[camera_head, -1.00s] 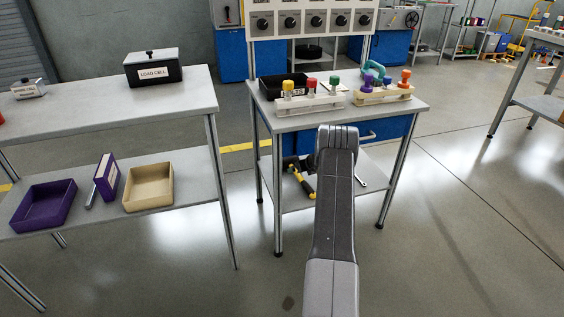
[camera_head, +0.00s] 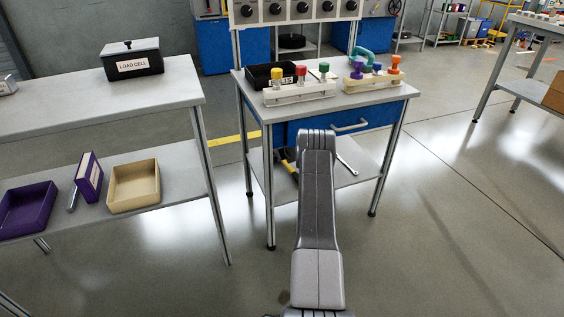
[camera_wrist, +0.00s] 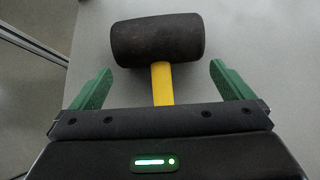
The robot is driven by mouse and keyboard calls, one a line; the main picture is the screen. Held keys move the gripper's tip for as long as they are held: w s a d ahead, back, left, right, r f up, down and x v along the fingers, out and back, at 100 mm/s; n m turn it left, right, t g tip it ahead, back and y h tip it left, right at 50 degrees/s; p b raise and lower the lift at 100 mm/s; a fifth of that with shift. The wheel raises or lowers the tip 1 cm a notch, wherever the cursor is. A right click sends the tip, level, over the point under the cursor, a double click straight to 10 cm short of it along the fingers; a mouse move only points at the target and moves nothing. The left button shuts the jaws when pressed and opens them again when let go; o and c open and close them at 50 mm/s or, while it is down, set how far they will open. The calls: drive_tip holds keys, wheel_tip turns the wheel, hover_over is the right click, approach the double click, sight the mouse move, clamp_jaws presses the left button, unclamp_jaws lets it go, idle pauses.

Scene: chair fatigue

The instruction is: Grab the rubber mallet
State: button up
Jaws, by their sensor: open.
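The rubber mallet has a black cylindrical head (camera_wrist: 158,40) and a yellow handle. In the wrist view it lies on a grey shelf surface. My gripper (camera_wrist: 160,82) is open, with its green fingers apart on either side of the yellow handle, just short of the black head. The lower part of the handle is hidden by the gripper body. In the head view, a small yellow piece of the mallet (camera_head: 285,165) shows on the lower shelf of the middle table, mostly hidden behind my arm. My gripper is hidden there.
The middle table (camera_head: 345,101) holds racks with coloured knobs, a black bin (camera_head: 277,76) and a blue drawer (camera_head: 350,122) over the lower shelf. A metal wrench (camera_head: 346,165) lies right of my arm. Table legs flank the shelf. A left table (camera_head: 95,100) carries the load cell box.

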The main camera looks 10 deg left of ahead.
drive_tip(key=shift+x, duration=1.1)
drive_tip(key=shift+c, duration=0.4)
drive_tip(key=shift+r, duration=0.1)
drive_tip(key=c, duration=1.4)
